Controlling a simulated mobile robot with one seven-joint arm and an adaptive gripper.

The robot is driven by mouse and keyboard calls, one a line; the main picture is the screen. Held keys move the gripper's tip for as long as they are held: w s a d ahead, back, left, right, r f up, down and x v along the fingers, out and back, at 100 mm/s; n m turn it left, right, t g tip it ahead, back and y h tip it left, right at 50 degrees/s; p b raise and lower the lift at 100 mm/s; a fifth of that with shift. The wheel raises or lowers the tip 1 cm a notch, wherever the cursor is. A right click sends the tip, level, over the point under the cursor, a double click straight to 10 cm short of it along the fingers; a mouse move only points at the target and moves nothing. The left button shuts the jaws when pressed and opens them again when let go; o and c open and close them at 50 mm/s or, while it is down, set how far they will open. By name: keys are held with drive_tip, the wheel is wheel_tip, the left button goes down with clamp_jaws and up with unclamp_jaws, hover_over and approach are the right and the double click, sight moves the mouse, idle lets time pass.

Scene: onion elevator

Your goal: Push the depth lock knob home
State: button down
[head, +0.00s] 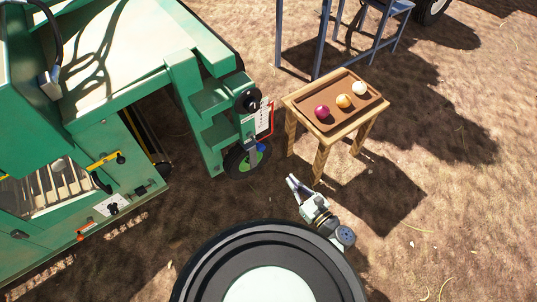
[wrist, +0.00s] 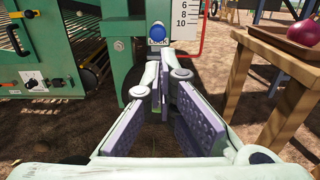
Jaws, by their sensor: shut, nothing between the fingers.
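The depth lock knob is the blue knob (wrist: 157,31) on the green post of the machine, above a LOCK label. In the head view the blue knob (head: 261,147) shows small beside the machine's wheel. I cannot tell how far it stands out from the post. My gripper (wrist: 160,68) is shut and empty, its tips pointing toward the post just below the knob in the wrist view. In the head view my gripper (head: 291,181) is apart from the knob, below it and to its right.
A white number scale (wrist: 185,14) with a red rod (wrist: 202,35) stands right of the knob. A wooden table (head: 319,127) with a brown tray (head: 340,87) of onions is close on the right. The green machine (head: 120,65) fills the left. Bare ground lies between.

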sight(264, 149)
drive_tip(key=b+x, duration=0.4)
drive_tip(key=x, duration=1)
drive_tip(key=shift+w, duration=0.15)
drive_tip(key=x, duration=0.3)
drive_tip(key=shift+w+a+b, duration=0.15)
drive_tip(key=shift+a+b, duration=0.05)
drive_tip(key=shift+b, duration=0.15)
